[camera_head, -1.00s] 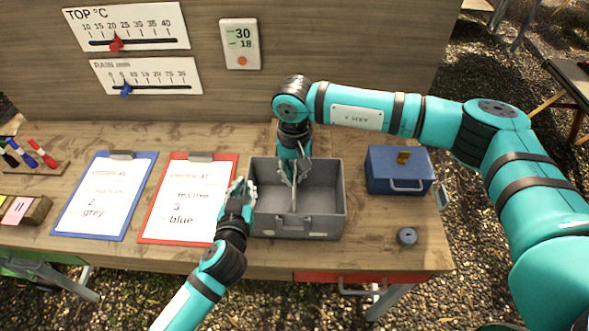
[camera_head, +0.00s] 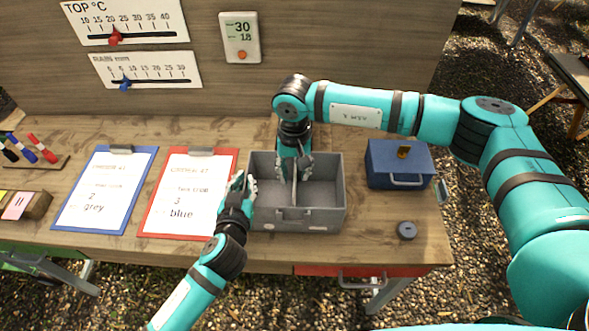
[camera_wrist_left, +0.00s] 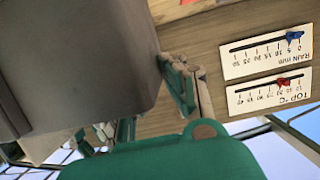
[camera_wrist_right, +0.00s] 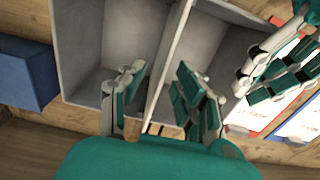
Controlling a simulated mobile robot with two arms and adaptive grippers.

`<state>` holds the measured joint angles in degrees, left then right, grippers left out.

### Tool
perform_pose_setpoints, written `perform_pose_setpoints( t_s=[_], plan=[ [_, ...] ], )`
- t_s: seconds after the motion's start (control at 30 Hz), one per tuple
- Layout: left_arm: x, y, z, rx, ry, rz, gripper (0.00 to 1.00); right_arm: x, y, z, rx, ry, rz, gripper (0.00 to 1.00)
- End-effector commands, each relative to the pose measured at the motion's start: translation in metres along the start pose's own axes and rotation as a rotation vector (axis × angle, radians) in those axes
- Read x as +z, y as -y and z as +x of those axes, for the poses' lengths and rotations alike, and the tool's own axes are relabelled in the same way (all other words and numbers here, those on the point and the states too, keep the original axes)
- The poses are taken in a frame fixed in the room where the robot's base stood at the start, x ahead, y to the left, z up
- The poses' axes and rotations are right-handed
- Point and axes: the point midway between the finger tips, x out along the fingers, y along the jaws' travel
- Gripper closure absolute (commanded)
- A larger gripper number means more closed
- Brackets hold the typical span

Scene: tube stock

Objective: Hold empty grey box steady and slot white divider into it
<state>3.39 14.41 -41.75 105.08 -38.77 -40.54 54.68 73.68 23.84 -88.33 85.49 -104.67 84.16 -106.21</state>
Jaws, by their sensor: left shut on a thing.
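The grey box (camera_head: 322,221) stands on the table, with nothing but the white divider (camera_head: 294,196) seen inside. The divider stands upright across its middle, front to back, low between the walls; its bottom edge is hidden. My left gripper (camera_head: 246,187) is shut on the box's left wall; the box side fills much of the left wrist view (camera_wrist_left: 85,60). My right gripper (camera_head: 294,168) is open above the box, one finger on each side of the divider. The right wrist view shows the divider (camera_wrist_right: 172,50) between its spread fingers, with gaps.
A blue case (camera_head: 398,168) stands right of the box, and a dark round piece (camera_head: 407,230) lies before it. Red (camera_head: 148,222) and blue (camera_head: 66,215) clipboards lie to the left. The wooden back panel (camera_head: 330,60) rises behind.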

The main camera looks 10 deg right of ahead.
Motion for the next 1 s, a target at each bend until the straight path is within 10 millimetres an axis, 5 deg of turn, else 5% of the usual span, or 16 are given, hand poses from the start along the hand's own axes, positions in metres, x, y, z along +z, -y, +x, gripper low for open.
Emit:
perform_pose_setpoints(
  t_s=[0.23,0.7,1.0],
  plan=[
    [0.0,0.0,0.0,0.0,0.001,0.0,1.0,-0.001,0.0,-0.018,-0.001,-0.002,0.0,0.67],
    [0.0,0.0,0.0,0.0,0.001,0.0,1.0,-0.001,0.0,-0.108,-0.001,-0.002,0.001,0.67],
    [0.0,0.0,0.0,0.0,0.001,0.0,1.0,0.0,0.0,-0.12,0.0,0.0,0.0,0.67]
  ],
)
